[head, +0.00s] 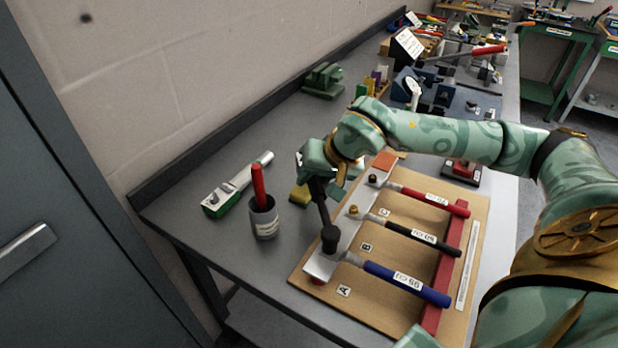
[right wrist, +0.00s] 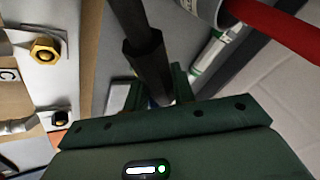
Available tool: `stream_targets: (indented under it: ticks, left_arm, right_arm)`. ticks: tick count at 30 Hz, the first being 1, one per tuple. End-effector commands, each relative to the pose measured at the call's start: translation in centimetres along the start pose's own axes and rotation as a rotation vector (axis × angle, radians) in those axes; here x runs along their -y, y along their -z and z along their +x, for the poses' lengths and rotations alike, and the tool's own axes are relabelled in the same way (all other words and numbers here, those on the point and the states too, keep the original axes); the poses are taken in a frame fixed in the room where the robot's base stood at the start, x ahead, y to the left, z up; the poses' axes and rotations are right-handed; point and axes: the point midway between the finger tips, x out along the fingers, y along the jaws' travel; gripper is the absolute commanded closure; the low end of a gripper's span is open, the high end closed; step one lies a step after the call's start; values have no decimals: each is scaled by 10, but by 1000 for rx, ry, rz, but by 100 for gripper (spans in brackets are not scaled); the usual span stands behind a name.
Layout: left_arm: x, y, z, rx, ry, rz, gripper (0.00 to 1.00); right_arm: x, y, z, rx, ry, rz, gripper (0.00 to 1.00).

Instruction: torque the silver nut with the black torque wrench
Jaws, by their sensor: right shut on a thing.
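The black torque wrench (head: 325,215) is held in my right gripper (head: 317,180). Its thick dark end (head: 330,240) is lowered over the end of the silver bar (head: 350,232) near label A. In the right wrist view, the wrench's dark shaft (right wrist: 148,60) runs up from between the fingers (right wrist: 155,95). I cannot see a silver nut; the bar around the wrench end is partly hidden, and whether the end touches a nut is unclear. My left gripper is not in view.
Blue (head: 405,283), black (head: 420,237) and red (head: 430,200) handled cables lie across the wooden board (head: 375,312). Bare bench lies between cup and board.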

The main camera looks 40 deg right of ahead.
Motion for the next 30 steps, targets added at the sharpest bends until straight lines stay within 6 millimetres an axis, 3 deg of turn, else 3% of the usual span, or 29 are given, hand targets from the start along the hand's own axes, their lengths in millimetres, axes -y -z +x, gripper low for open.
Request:
stream_targets:
  ticks: [30]
  left_arm:
    - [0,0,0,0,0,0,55]
  right_arm:
    - [-10,2,-6,-36,-28,75,100]
